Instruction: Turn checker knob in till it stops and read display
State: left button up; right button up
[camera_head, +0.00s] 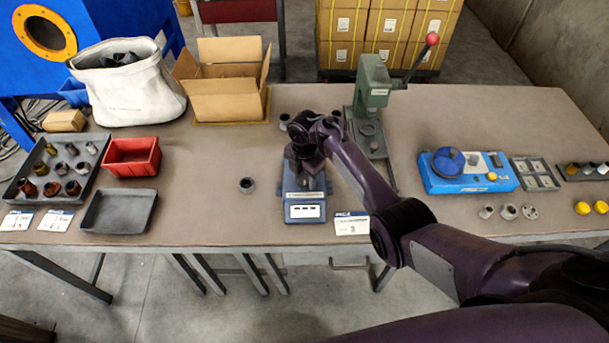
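The checker (304,196) is a small blue-grey device near the table's front edge, left of the picture's middle. Its pale display (305,211) faces the front, with dark marks too small to read. My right gripper (304,178) points down onto the back part of the checker, at the knob's likely place. The gripper and wrist hide the knob, so I cannot tell whether the fingers touch or grip it. My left gripper is not in view.
A metal part (247,185) stands left of the checker, and a numbered card (352,224) lies to its right. A green lever press (371,100) stands behind on the right. A blue tester (467,172) is farther right. Trays and a red bin (132,156) are left.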

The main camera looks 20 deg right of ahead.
jog(key=c, duration=0.5)
jog(key=shift+c, duration=0.2)
jog(key=m+p, duration=0.2)
jog(key=m, duration=0.1)
jog(key=shift+r+m, duration=0.1)
jog(key=shift+m, duration=0.3)
jog(key=m+p, duration=0.1)
jog(key=m, duration=0.4)
jog(key=shift+m+p, duration=0.3)
jog(key=m+p, duration=0.1)
jog(key=m, duration=0.9)
jog(key=shift+m+p, duration=0.35)
jog(key=shift+m, duration=0.05)
jog(key=shift+s+f, duration=0.1)
jog(key=shift+f, duration=0.1)
